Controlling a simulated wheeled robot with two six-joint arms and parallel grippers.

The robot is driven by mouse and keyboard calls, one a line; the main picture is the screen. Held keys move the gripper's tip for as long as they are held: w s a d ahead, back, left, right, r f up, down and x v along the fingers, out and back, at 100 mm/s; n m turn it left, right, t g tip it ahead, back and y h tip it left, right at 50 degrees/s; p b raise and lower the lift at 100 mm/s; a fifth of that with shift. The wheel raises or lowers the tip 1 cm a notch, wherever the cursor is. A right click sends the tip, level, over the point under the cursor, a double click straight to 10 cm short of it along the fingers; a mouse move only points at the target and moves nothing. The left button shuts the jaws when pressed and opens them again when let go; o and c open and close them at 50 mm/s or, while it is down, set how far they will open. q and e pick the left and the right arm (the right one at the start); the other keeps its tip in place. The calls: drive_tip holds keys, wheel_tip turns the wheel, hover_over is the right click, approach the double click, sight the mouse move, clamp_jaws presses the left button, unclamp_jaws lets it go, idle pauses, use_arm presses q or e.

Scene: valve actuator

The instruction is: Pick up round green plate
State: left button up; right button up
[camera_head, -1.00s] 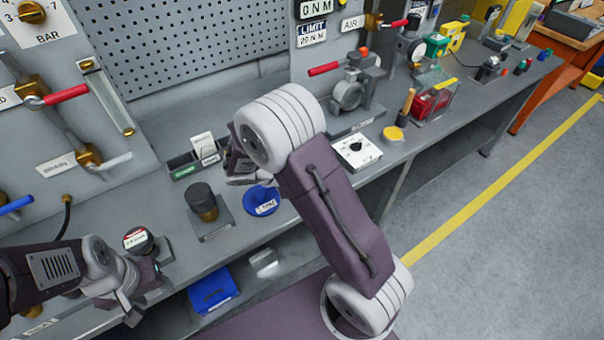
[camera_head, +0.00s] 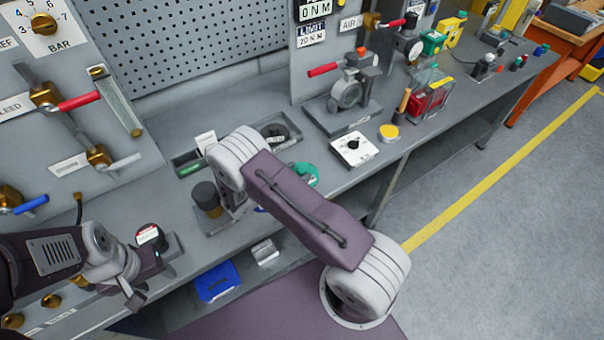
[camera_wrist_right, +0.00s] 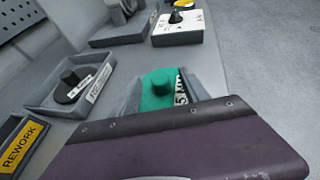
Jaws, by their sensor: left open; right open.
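The round green plate (camera_head: 307,174) lies on the bench, partly hidden behind my right arm in the head view. In the right wrist view the green plate (camera_wrist_right: 158,88) has a raised knob and a white label with black print. My right gripper (camera_wrist_right: 163,84) is open, with its grey fingers on either side of the plate; contact cannot be told. In the head view my right arm hides most of this gripper. My left gripper (camera_head: 140,283) is open at the bench's front left, beside a dark round piece with a label (camera_head: 150,236).
A tray with a black disc (camera_wrist_right: 72,88) and a yellow REWORK sign (camera_wrist_right: 20,146) stand left of the plate. A white dial box (camera_head: 354,149) and yellow disc (camera_head: 389,132) lie to the right. A dark cylinder (camera_head: 206,196) stands near my right arm.

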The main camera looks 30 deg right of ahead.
sight(302, 170)
drive_tip(key=x, duration=0.3)
drive_tip(key=shift+w+d+f, duration=0.1)
drive_tip(key=shift+d+f, duration=0.05)
drive_tip(key=shift+f, duration=0.05)
drive_tip(key=shift+r, duration=0.1)
clamp_jaws()
idle(1.1)
